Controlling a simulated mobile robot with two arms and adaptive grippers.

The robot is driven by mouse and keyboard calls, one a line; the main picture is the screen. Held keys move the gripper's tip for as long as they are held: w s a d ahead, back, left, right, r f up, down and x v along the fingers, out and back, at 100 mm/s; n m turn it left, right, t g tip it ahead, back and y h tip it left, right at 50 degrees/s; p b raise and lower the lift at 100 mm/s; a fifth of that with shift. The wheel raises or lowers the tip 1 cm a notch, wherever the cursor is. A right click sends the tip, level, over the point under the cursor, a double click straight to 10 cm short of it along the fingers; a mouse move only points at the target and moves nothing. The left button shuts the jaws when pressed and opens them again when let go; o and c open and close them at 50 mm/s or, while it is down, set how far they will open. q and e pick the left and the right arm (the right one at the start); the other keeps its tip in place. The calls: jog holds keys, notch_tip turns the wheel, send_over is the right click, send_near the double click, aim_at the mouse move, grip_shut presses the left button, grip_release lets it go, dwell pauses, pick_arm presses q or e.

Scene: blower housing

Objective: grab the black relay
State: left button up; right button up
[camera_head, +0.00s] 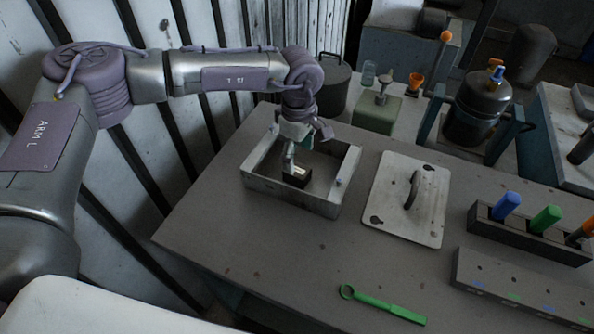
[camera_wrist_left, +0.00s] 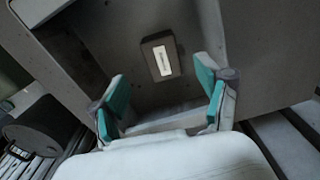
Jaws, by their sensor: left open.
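The black relay (camera_head: 296,177) is a small dark block with a white label. It sits inside the open metal housing box (camera_head: 318,205) on the table. In the left wrist view the relay (camera_wrist_left: 161,57) stands out from the floor of the box, beyond the fingertips and between them. My left gripper (camera_head: 302,137) comes down over the box from its far side. In the left wrist view the gripper (camera_wrist_left: 160,88) is open, with teal finger pads spread apart and nothing between them. My right gripper is in neither view.
A flat metal cover (camera_head: 393,205) with a handle lies right of the box. A green wrench (camera_head: 385,304) lies near the front edge. A rack (camera_head: 545,240) holds blue, green and orange handles at the right. A dark lidded pot (camera_head: 333,84) stands behind the box.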

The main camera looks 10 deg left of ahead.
aim_at(297, 170)
pick_arm(q)
jog(key=shift+f, duration=0.7)
jog(key=shift+f+p, duration=0.35)
jog(key=shift+p, duration=0.15)
jog(key=f, duration=0.1)
jog(key=f+p, duration=0.1)
jog(key=f, duration=0.1)
jog(key=shift+s+a+f, duration=0.15)
jog(key=shift+s+f, duration=0.1)
jog(key=shift+w+f, duration=0.15)
jog(key=shift+f, duration=0.3)
jog(key=c, duration=1.3)
